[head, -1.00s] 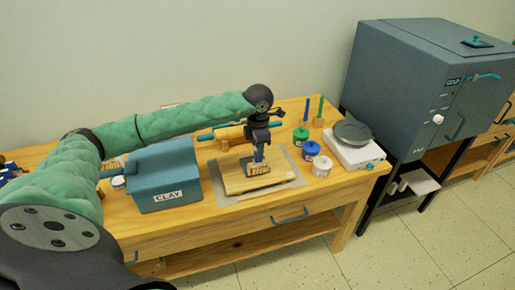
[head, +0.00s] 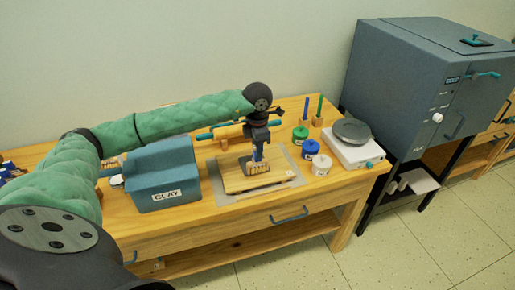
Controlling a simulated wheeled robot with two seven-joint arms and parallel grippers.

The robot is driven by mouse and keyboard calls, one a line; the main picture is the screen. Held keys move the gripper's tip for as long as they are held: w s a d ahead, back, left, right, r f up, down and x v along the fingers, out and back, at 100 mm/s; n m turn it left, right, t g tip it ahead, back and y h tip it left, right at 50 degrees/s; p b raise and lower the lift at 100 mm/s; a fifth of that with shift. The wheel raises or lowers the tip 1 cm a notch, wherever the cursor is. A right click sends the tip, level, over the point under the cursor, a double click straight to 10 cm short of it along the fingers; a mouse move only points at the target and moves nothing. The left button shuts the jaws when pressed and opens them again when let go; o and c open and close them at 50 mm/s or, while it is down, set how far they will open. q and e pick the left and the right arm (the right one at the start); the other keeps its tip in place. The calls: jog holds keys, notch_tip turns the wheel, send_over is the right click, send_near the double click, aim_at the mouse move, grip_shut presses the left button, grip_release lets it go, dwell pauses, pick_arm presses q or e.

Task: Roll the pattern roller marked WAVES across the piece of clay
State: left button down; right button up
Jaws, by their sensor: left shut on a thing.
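My left gripper (head: 258,150) reaches in from the left and points down over the work board (head: 236,182). It is shut on a small pattern roller (head: 254,168), which has a light side with dark marks too small to read. The roller is low over the board, near its middle; I cannot tell whether it touches the surface. The board is a tan slab on a grey mat (head: 222,196). I cannot clearly separate a piece of clay from it; the gripper and roller hide part of it. My right gripper is not in view.
A blue box marked CLAY (head: 163,178) stands left of the mat. A rolling pin with teal handles (head: 228,132) lies behind the board. Green (head: 300,134), blue (head: 311,148) and white (head: 321,166) jars and a white scale (head: 352,150) stand to the right, with a kiln (head: 420,85) beyond.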

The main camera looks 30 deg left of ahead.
pick_arm(q)
jog(key=shift+r+p, duration=1.1)
jog(key=shift+r, duration=2.85)
